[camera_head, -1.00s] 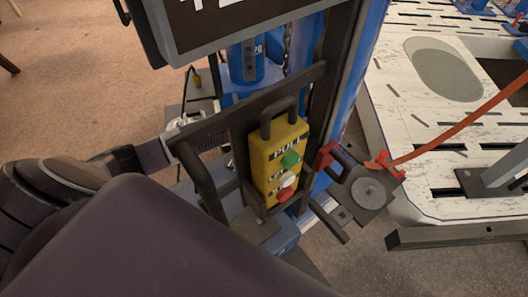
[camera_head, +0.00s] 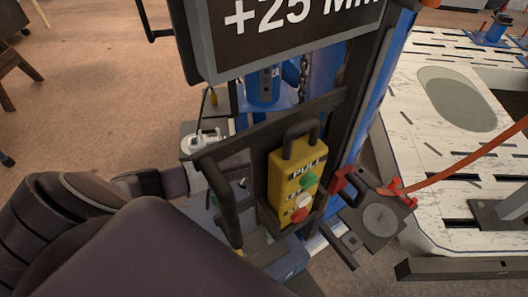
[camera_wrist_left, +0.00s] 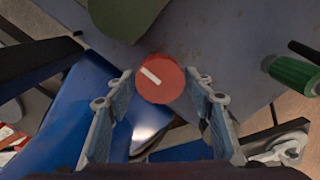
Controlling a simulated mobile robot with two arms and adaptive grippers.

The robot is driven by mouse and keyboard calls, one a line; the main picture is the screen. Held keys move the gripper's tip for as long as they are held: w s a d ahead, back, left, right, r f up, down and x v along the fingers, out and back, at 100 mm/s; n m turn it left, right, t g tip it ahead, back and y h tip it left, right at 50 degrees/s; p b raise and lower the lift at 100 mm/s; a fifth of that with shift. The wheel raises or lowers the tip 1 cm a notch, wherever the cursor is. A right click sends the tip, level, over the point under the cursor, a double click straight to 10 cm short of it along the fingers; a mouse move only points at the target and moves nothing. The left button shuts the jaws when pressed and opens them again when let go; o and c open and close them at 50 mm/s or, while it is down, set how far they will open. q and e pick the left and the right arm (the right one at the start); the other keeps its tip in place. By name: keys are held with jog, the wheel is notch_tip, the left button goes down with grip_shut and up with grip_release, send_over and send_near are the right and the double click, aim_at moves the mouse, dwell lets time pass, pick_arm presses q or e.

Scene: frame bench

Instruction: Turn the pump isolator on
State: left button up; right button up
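A round red knob (camera_wrist_left: 161,79) with a slanted white line on its face shows in the left wrist view, on or in front of a blue-grey surface; it looks like the isolator's switch. My left gripper (camera_wrist_left: 163,88) is open, with one finger on each side of the knob. I see a gap at the left finger; whether the right finger touches the knob I cannot tell. In the head view my left arm (camera_head: 90,195) comes in from the left, its gripper mostly hidden behind a dark frame. I cannot make out the knob there. My right gripper is not in view.
A yellow pendant (camera_head: 290,177) with green, white and red buttons hangs on the dark frame (camera_head: 253,132). A black sign (camera_head: 290,25) is above. A pale slotted bench (camera_head: 430,140) stands at right. A green cylinder (camera_wrist_left: 293,74) lies right of my left gripper.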

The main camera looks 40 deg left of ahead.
pick_arm(q)
jog(key=c, duration=0.7)
jog(key=shift+r+m+p, duration=0.1)
jog(key=shift+m+p, duration=0.25)
jog(key=shift+m, duration=0.05)
jog(key=shift+m+p, duration=0.45)
jog(key=shift+m, duration=0.05)
jog(key=m+p, duration=0.1)
jog(key=m, duration=0.1)
jog(key=shift+m, duration=0.3)
jog(key=m+p, duration=0.1)
jog(key=m, duration=0.1)
jog(key=shift+m, duration=0.4)
jog(key=m+p, duration=0.1)
jog(key=m, duration=0.9)
jog(key=shift+m+p, duration=0.3)
jog(key=shift+m, duration=0.1)
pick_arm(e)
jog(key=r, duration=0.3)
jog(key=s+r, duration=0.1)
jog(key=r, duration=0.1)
pick_arm(q)
jog(key=o, duration=1.1)
